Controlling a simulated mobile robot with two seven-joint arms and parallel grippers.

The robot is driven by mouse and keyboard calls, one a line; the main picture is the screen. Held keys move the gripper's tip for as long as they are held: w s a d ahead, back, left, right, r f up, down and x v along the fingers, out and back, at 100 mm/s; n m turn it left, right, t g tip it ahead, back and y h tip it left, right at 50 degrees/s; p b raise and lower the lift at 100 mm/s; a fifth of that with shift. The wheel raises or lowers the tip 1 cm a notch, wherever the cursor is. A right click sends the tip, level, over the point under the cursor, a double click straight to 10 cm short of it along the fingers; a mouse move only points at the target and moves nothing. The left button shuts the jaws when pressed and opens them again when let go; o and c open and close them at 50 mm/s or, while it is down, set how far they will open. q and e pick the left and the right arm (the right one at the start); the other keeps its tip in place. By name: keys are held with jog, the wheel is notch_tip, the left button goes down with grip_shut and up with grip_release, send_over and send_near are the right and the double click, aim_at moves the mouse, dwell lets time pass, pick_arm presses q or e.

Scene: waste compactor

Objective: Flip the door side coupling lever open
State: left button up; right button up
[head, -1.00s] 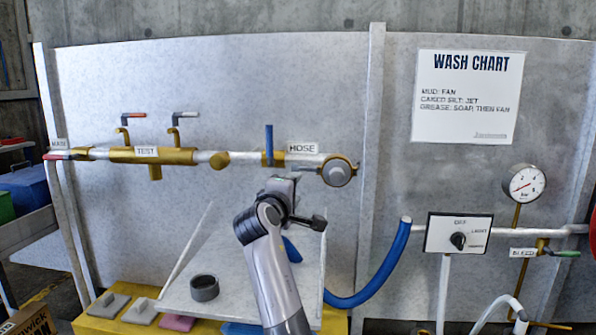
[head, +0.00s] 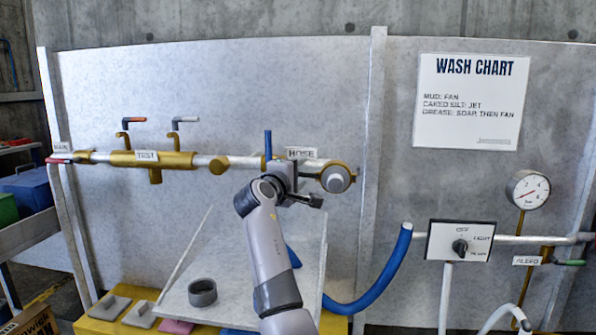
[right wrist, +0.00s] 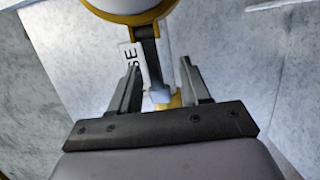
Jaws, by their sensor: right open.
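The hose coupling has a round grey-white cap in a yellow collar (head: 337,177) at the right end of the pipe. It also shows at the top of the right wrist view (right wrist: 125,8). A dark grey lever (right wrist: 149,52) runs from the collar down along the pipe, beside the HOSE label; I take it as the coupling lever. My right gripper (head: 303,178) is at the pipe just left of the coupling. In the right wrist view its open fingers (right wrist: 158,78) stand on either side of the lever, with gaps visible. Contact is unclear. My left gripper is out of view.
A blue valve handle (head: 268,144) stands up just left of my gripper. The TEST pipe section (head: 150,158) with two small levers is farther left. A tilted pale board (head: 240,270) with a grey ring (head: 202,292) is below. A blue hose (head: 378,285) curves at right.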

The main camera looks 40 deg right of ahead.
jog(key=shift+d, duration=0.1)
grip_shut()
jog(key=shift+s+a+n+t+y+p, duration=0.1)
jog(key=shift+a+n+t+y+p, duration=0.25)
jog(key=shift+n+t+y+p, duration=0.55)
jog(key=shift+s+a+n+t+y+p, duration=0.1)
jog(key=shift+a+n+t+y+p, duration=0.4)
jog(key=shift+t+p, duration=0.75)
jog(key=shift+d+f, duration=0.1)
grip_release()
